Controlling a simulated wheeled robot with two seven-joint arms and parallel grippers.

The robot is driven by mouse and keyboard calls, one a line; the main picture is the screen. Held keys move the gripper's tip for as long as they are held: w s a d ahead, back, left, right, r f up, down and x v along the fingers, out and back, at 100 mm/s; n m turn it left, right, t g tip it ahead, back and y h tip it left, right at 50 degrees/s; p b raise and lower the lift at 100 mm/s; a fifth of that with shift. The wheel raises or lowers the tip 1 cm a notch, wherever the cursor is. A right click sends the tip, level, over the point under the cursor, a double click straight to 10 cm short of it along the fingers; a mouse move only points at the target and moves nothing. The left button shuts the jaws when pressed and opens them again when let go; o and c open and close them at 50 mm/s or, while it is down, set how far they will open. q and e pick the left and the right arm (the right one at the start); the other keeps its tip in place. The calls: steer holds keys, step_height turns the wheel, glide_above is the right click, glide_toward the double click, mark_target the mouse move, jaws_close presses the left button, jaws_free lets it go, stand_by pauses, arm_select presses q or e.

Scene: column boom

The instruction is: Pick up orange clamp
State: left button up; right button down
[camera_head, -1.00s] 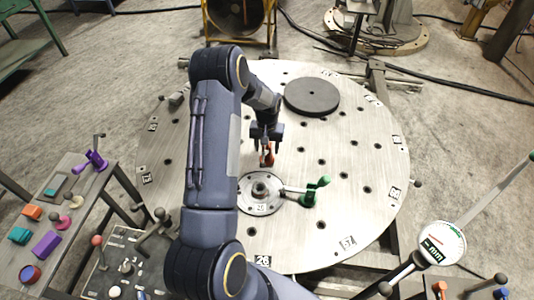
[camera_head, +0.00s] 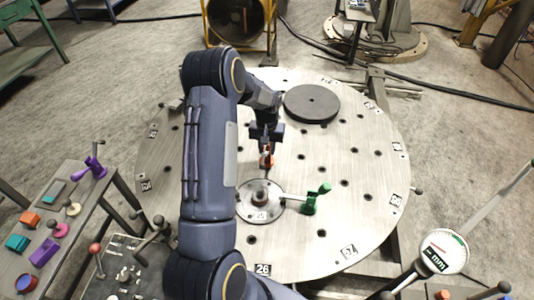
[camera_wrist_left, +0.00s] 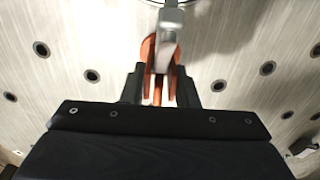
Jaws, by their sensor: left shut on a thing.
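The orange clamp (camera_head: 267,159) is at the round metal table (camera_head: 330,235), behind the central hub. In the left wrist view the clamp (camera_wrist_left: 159,50) shows orange sides around a grey metal arm, between the two dark fingers. My left gripper (camera_head: 265,152) points down over the clamp and is shut on it. The gripper also shows in the left wrist view (camera_wrist_left: 160,88). Whether the clamp touches the table is hard to tell. My right gripper is not in view.
A green-handled clamp (camera_head: 316,199) stands right of the hub (camera_head: 261,199). A dark disc (camera_head: 311,103) lies at the back of the table. A side bench (camera_head: 75,215) with several coloured parts is at left. A dial gauge (camera_head: 443,251) is at lower right.

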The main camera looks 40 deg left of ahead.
arm_select(q)
steer(key=s+d+r+b, duration=0.3)
steer(key=s+d+r, duration=0.6)
steer(key=d, duration=0.1)
steer(key=shift+s+r, duration=0.3)
steer(key=shift+r, duration=0.1)
steer(key=shift+d, duration=0.1)
